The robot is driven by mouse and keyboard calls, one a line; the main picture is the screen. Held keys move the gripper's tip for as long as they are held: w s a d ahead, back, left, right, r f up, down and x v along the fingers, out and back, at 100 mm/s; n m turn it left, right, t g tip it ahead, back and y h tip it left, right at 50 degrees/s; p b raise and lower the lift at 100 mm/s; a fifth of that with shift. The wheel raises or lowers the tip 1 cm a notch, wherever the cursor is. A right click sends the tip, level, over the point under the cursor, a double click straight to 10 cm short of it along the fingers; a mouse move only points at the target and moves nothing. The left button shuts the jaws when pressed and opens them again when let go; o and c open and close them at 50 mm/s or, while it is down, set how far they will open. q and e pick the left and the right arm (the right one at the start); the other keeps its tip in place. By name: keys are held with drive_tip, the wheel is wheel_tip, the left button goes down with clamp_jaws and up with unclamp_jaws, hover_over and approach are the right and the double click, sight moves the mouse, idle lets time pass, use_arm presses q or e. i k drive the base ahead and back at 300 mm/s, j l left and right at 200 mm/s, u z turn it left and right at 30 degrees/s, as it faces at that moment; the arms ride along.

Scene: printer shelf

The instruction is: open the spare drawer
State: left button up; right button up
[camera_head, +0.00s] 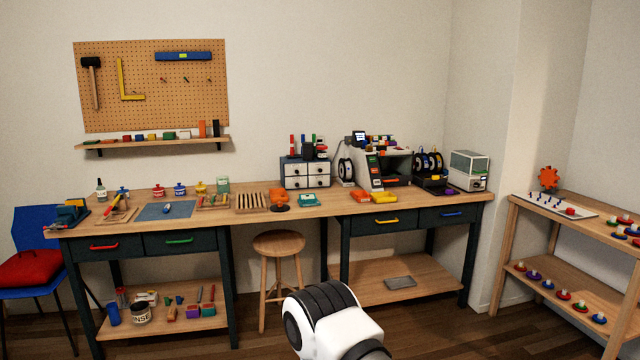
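The long workbench has dark drawers with coloured handles: a red-handled drawer (105,247) and a green-handled drawer (181,240) at left, a yellow-handled drawer (386,221) and a blue-handled drawer (452,214) at right. All look shut. A small cabinet with white drawers (318,181) stands on the bench and also looks shut. I cannot tell which drawer is the spare one. A white and black part of my own arm shows at the bottom centre. Neither gripper is in view.
A wooden stool (279,244) stands between the two drawer units. A blue chair (37,226) with a red cushion (30,267) is at far left. A wooden shelf rack (556,276) is at right. Dark floor (437,335) is open before the right unit.

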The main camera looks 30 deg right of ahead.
sight(320, 180)
drive_tip(key=i+l, duration=0.15)
drive_tip(key=l, duration=0.25)
drive_tip(key=i+l, duration=0.1)
drive_tip(key=l, duration=0.3)
drive_tip(key=i+l+z, duration=0.1)
drive_tip(key=l, duration=0.3)
drive_tip(key=i+l, duration=0.15)
drive_tip(key=l, duration=0.25)
drive_tip(key=i+l, duration=0.15)
drive_tip(key=l, duration=0.2)
drive_tip(key=i+l, duration=0.15)
drive_tip(key=l, duration=0.25)
drive_tip(key=z, duration=0.05)
